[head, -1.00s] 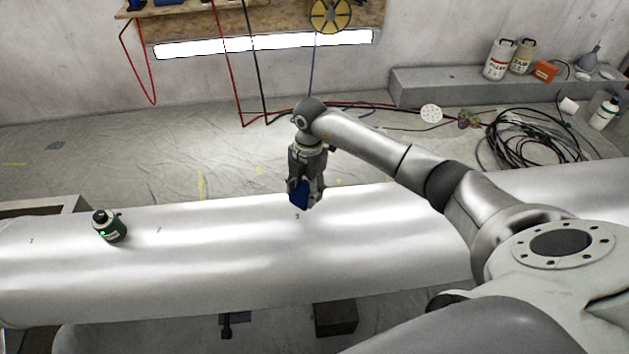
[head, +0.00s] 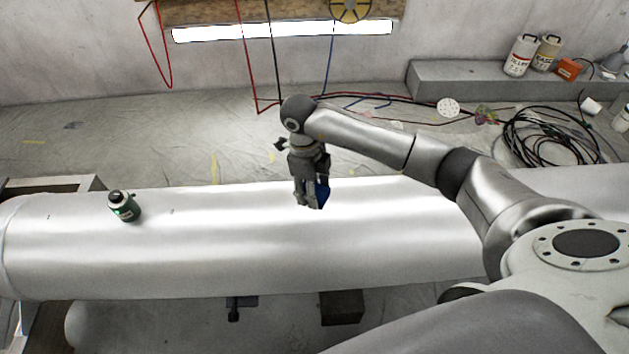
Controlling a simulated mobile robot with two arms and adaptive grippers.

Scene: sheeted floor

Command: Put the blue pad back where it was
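The blue pad (head: 323,193) is at the fingers of my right gripper (head: 313,203), just above or at the top of a long silver cylindrical body (head: 230,255). The gripper points down and its fingers appear closed on the pad, which is partly hidden by them. I cannot tell whether the pad touches the silver surface. A green and black device (head: 124,207) stands on the silver body at the left. My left gripper is not in view.
Small marks show on the silver surface near the green device. Behind lie a coil of black cable (head: 548,140), a white perforated disc (head: 448,107) and a grey ledge with bottles (head: 521,56). The silver top between device and gripper is clear.

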